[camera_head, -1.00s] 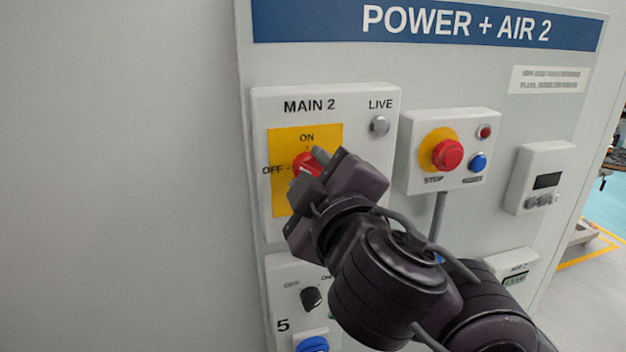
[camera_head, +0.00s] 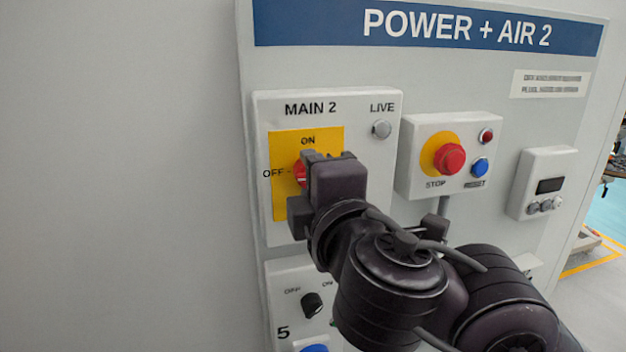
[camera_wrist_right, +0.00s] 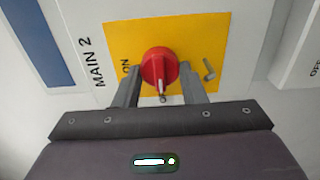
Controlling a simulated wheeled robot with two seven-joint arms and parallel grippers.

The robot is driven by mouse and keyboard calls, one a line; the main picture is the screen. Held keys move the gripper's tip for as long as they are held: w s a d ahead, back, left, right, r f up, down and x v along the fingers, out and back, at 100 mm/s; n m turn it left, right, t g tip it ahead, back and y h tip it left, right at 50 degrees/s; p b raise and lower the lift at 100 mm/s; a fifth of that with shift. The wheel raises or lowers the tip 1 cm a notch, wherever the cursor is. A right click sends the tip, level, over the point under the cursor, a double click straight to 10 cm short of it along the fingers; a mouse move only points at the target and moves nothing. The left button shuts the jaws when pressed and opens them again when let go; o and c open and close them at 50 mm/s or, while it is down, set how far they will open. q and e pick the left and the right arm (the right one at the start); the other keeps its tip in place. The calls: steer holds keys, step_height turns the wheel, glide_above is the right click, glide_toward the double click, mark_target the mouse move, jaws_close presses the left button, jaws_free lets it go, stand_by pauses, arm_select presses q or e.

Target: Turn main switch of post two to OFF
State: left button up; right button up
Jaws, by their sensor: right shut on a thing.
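The main switch of post two is a red rotary knob (camera_head: 299,174) on a yellow plate (camera_head: 281,200), on the box marked MAIN 2. In the head view my right gripper (camera_head: 322,165) covers much of the knob. In the right wrist view the red knob (camera_wrist_right: 158,67) sits between the two fingers of my right gripper (camera_wrist_right: 160,88), which is shut on it. The knob's white-marked end points towards the OFF label, at the bottom of the wrist view. The LIVE lamp (camera_head: 382,129) looks grey and unlit. My left gripper is out of view.
Right of the switch box is a box with a red STOP button (camera_head: 449,158) and a blue RESET button (camera_head: 479,167). A small display unit (camera_head: 547,183) is further right. Below is a black OFF/ON knob (camera_head: 312,305). The wall at left is bare.

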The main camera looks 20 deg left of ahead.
stand_by(0.4)
steer(key=o, duration=1)
steer(key=shift+c, duration=0.2)
steer(key=shift+o, duration=0.2)
steer(key=shift+f, duration=0.15)
steer(key=shift+f, duration=0.1)
